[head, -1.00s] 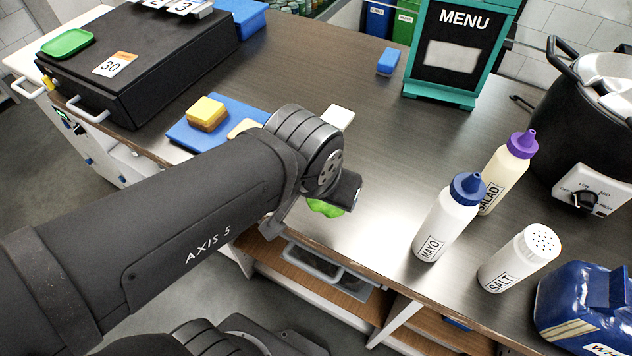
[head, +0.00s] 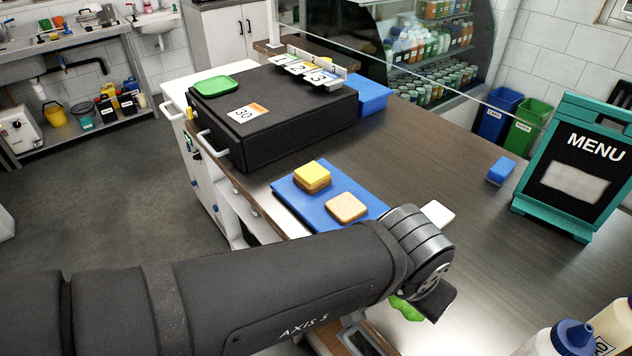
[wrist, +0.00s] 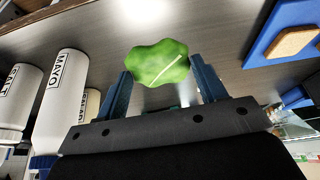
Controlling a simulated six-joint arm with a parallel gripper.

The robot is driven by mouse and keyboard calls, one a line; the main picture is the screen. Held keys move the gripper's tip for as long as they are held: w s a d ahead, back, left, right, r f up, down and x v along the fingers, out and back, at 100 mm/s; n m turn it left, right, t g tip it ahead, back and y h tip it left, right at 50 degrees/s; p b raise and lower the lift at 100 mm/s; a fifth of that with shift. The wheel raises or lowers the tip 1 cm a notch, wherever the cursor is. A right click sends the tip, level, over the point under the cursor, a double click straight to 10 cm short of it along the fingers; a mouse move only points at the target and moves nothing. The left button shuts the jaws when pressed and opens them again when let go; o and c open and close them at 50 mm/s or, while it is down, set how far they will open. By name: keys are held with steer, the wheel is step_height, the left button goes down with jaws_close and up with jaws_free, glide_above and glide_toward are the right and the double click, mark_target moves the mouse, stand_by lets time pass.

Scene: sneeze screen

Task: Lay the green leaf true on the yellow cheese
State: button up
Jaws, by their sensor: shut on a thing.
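The green leaf (wrist: 160,64) is held between the two fingers of my gripper (wrist: 160,80) in the wrist view. The yellow cheese (head: 312,174) lies on top of a brown-edged stack on the blue board (head: 300,208). My gripper is in front and to the right of that board, apart from the cheese. What lies under the cheese is only partly visible.
A bread slice (head: 346,207) lies on the board beside the cheese stack. A black box (head: 272,115) stands behind it with a green lid-like piece (head: 214,86) on top. A white square (head: 437,213), a menu stand (head: 577,170) and bottles (head: 560,342) are to the right.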

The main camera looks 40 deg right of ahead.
steer(key=shift+w, duration=0.1)
steer(key=w+d+r+n+t, duration=0.2)
steer(key=w+d+n, duration=0.2)
steer(key=w+d, duration=0.25)
steer(key=n+t+y, duration=0.2)
steer(key=n+y, duration=0.3)
steer(key=n, duration=0.9)
glide_above(311, 171)
steer(key=s, duration=0.1)
steer(key=shift+s+d+f, duration=0.1)
steer(key=shift+s+f, duration=0.05)
steer(key=shift+f, duration=0.3)
steer(key=shift+f, duration=2.4)
steer(key=shift+f, duration=0.6)
